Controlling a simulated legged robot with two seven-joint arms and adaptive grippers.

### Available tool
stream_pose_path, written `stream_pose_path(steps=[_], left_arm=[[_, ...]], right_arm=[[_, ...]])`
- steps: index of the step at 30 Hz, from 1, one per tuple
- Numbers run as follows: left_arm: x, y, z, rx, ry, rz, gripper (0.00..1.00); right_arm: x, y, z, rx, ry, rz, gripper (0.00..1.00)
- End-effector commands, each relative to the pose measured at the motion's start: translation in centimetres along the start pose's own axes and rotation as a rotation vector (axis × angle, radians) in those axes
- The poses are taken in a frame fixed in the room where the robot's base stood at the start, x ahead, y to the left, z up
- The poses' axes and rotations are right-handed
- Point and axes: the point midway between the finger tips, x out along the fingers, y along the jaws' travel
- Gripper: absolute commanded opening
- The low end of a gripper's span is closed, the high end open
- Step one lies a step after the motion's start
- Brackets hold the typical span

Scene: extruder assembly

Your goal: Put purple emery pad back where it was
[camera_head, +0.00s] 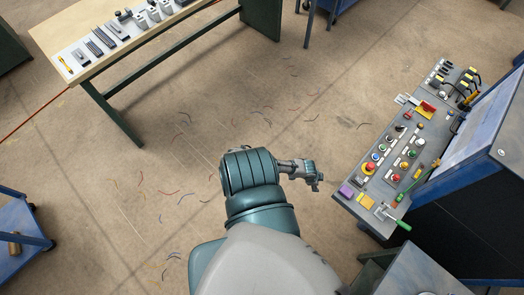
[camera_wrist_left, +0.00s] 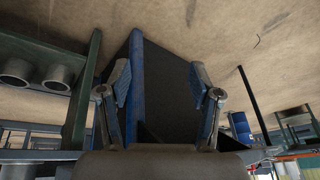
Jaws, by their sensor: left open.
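A small purple pad (camera_head: 346,190) lies at the near left corner of the grey control panel (camera_head: 384,205), beside a yellow pad (camera_head: 366,201). My left gripper (camera_head: 316,179) is left of the panel, apart from the purple pad, and reaches toward the right over the floor. In the left wrist view the two fingers of my left gripper (camera_wrist_left: 160,74) are spread with nothing held between them. Behind them is a dark body with a blue edge (camera_wrist_left: 136,85). The purple pad is not visible there. My right gripper is not in view.
The panel holds several buttons and knobs, a red part (camera_head: 426,107) and a green-handled tool (camera_head: 398,221). A wooden table (camera_head: 85,19) with several parts stands at the upper left. A blue cart (camera_head: 22,245) is at the lower left. The floor between is open, with scattered wires.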

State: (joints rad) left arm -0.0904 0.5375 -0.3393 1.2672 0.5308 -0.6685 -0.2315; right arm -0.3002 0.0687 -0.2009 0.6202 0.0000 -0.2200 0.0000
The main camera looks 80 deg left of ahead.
Motion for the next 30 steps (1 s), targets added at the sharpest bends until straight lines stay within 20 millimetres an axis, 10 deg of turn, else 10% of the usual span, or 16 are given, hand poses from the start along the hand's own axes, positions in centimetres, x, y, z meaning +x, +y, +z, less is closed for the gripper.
stream_pose_path(steps=[1,6,12,30], left_arm=[[2.7,3.1,5.3,-0.059,-0.054,-0.01,0.64],[6.2,13.2,19.3,-0.143,-0.184,-0.021,0.64],[5.6,22.6,27.9,-0.164,-0.267,0.03,0.64],[5.1,25.1,29.8,-0.163,-0.285,0.048,0.64]], right_arm=[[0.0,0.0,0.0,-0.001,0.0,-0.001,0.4],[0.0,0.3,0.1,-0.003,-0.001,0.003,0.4],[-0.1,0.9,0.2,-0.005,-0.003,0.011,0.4],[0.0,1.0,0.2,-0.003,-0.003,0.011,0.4]])
